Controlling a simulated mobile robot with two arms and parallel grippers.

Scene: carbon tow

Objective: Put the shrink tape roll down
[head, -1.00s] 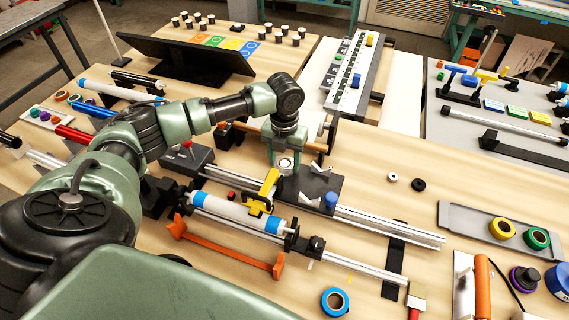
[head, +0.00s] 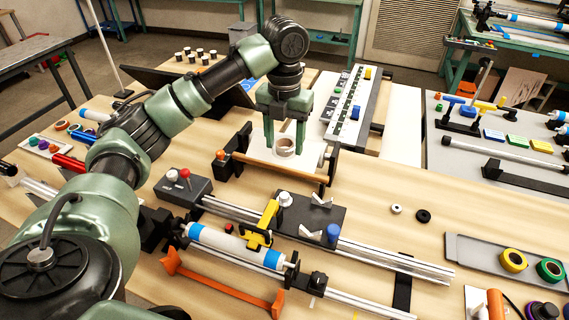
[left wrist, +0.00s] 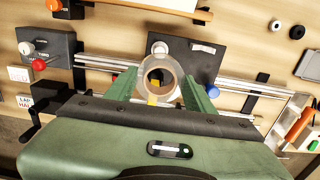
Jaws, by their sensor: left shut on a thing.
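The shrink tape roll is a pale, whitish ring (head: 284,150) with a wide hollow core, in the head view. My left gripper (head: 285,140) points down and is shut on it, one finger on each side. In the left wrist view the roll (left wrist: 158,77) sits between the two green fingers (left wrist: 160,88), its open core facing the camera. The roll is held up in the air. In the head view it appears in front of a white sheet on a stand with a wooden roller (head: 270,171). My right gripper is not in view.
A dark plate (head: 302,216) with a blue knob (head: 333,233) sits on metal rails. A blue-ended white tube (head: 222,243) and yellow clamp (head: 266,216) are in front. A grey tray (head: 470,247) with yellow and green rolls stands right. Bare wood (head: 385,165) lies beyond the rails.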

